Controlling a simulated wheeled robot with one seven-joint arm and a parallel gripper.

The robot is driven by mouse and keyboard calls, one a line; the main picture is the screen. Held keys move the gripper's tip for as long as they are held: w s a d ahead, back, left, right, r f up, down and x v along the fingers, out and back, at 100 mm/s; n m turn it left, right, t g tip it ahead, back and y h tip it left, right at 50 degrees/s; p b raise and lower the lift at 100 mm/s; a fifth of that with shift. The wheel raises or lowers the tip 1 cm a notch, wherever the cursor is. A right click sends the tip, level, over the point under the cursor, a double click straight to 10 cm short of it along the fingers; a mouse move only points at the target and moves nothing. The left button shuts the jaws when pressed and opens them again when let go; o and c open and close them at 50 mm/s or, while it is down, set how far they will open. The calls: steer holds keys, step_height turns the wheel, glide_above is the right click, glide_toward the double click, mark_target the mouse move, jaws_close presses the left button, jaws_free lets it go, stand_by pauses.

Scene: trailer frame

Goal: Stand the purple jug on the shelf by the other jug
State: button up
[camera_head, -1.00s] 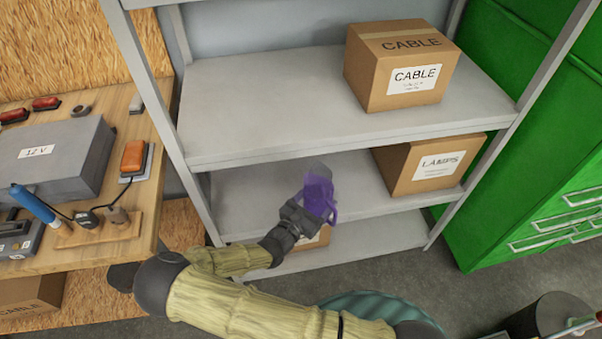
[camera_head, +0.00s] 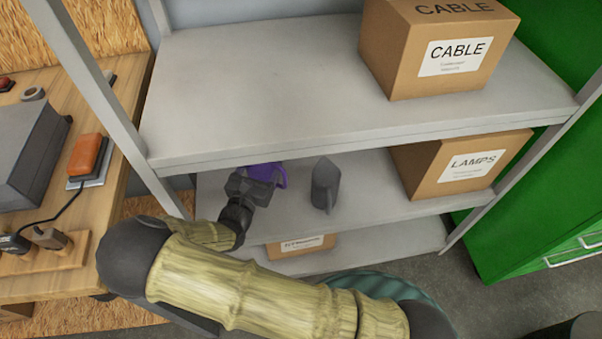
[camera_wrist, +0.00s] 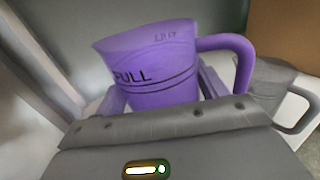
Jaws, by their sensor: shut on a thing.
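The purple jug (camera_head: 265,173) is in my gripper (camera_head: 252,182) over the middle shelf (camera_head: 360,205), partly under the top shelf in the head view. In the wrist view the purple jug (camera_wrist: 150,65) looks close to upright, its handle to the right, between the fingers. The other jug (camera_head: 325,184) is grey and stands on the middle shelf to the right of the purple jug, with a gap between them. The grey jug also shows at the right of the wrist view (camera_wrist: 268,82). Whether the purple jug's base touches the shelf is hidden.
The top shelf (camera_head: 260,90) overhangs the jugs and holds a CABLE box (camera_head: 425,60). A LAMPS box (camera_head: 440,170) stands right of the grey jug on the middle shelf. A shelf upright (camera_head: 95,95) is close on the left. Another box (camera_head: 300,246) sits on the lower shelf.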

mark_target(264, 178)
steer(key=f, duration=0.3)
steer(key=f+b, duration=0.1)
steer(key=f, duration=0.1)
steer(key=shift+w+d+f, duration=0.1)
steer(key=shift+d+f, duration=0.1)
steer(key=shift+f, duration=0.45)
steer(key=shift+s+a, duration=0.2)
steer(key=shift+a, duration=0.05)
steer(key=shift+d+f+b, duration=0.1)
steer(key=shift+f+b, duration=0.45)
steer(key=shift+f, duration=1.3)
steer(key=shift+f, duration=0.15)
steer(key=o, duration=1)
